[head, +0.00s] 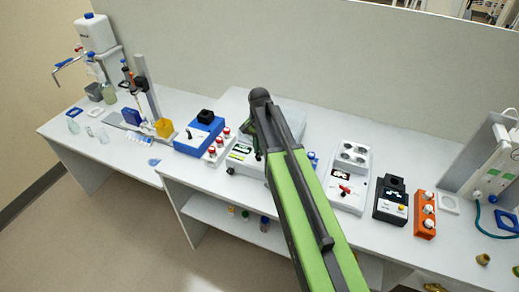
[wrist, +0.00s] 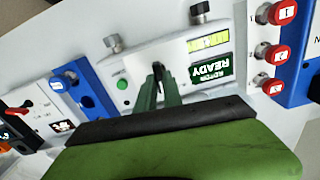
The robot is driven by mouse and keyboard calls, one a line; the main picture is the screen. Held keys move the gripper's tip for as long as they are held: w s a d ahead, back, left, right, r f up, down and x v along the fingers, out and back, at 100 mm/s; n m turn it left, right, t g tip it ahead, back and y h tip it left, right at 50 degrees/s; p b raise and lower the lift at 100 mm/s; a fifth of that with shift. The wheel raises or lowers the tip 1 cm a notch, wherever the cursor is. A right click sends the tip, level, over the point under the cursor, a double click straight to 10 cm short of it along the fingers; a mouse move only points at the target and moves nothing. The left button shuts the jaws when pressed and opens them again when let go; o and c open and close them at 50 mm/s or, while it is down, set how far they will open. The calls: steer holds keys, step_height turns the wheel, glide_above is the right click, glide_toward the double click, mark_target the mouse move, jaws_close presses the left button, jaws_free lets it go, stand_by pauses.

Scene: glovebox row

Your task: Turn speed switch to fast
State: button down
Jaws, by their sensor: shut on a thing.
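The white device with the speed switch (wrist: 157,70) shows upside down in the wrist view. Its casing (wrist: 135,65) carries a dark green "ROTOR READY" display (wrist: 211,68), a yellow-green label (wrist: 208,42), a round green button (wrist: 122,84) and two grey knobs. My gripper (wrist: 159,88) reaches to the front panel and is shut on the small dark switch between the button and the display. The jaws hide most of the switch, so its setting cannot be read.
A blue unit (head: 205,133) and a white strip with red knobs (head: 216,150) stand close on the left. A white unit with a red switch (head: 347,178), a black unit (head: 391,200) and an orange block (head: 425,215) stand right along the bench.

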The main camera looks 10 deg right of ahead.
steer(key=shift+s+d+m, duration=0.1)
steer(key=shift+s+m, duration=0.1)
steer(key=shift+m, duration=2.3)
steer(key=c, duration=1.5)
jaws_free()
step_height(320, 180, up, 18)
steer(key=p, duration=1.7)
steer(key=shift+f+p, duration=0.25)
steer(key=shift+p, duration=0.05)
steer(key=shift+f, duration=0.1)
